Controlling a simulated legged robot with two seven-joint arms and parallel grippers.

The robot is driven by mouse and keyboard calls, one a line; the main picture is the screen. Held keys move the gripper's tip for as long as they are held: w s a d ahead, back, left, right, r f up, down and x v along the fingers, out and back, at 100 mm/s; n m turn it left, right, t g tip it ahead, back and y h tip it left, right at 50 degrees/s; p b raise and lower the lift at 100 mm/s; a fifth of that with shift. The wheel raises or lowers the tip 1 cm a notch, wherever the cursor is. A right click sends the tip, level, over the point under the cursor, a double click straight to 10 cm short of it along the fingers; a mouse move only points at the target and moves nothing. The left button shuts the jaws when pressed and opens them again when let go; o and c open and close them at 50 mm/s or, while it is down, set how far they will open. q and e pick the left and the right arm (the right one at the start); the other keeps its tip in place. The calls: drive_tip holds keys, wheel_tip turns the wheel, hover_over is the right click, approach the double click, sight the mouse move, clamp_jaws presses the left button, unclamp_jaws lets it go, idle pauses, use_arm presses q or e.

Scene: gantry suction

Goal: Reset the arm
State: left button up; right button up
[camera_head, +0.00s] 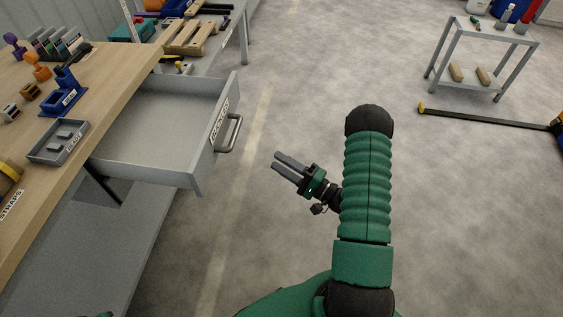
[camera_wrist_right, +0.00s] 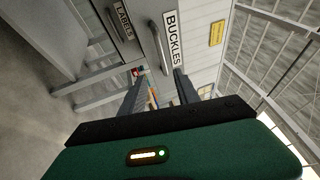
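My right arm rises from the bottom of the head view. Its gripper (camera_head: 276,161) hangs over the floor, just right of the open drawer's handle and apart from it. The two dark fingers are apart with nothing between them. In the wrist view the fingers (camera_wrist_right: 158,88) also stand apart and empty, with the handle and BUCKLES label beyond them. My left gripper is not in view; only a small green bit shows at the bottom left edge.
The grey drawer (camera_head: 150,125) is pulled out from the wooden workbench (camera_head: 110,65) and looks empty. A small grey tray (camera_head: 58,142) and a blue holder (camera_head: 65,95) sit on the bench. A metal cart (camera_head: 487,40) stands far right. The floor between is mostly clear.

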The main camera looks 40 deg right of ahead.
drive_tip(key=w+a+f+n+g+h, duration=0.2)
drive_tip(key=w+a+n+g+h, duration=0.25)
drive_tip(key=w+n+g, duration=0.4)
drive_tip(key=s+a+r+n+g, duration=0.3)
drive_tip(key=s+a+n+g, duration=0.5)
drive_tip(key=s+a, duration=0.75)
drive_tip(key=w+p+v, duration=0.2)
drive_tip(key=p+v, duration=1)
drive_tip(key=w+r+p+v, duration=0.1)
drive_tip(key=w+p+v, duration=0.1)
drive_tip(key=p+v, duration=1.1)
drive_tip(key=shift+w+r+h, duration=0.15)
drive_tip(key=shift+w+h, duration=0.05)
drive_tip(key=shift+h, duration=0.15)
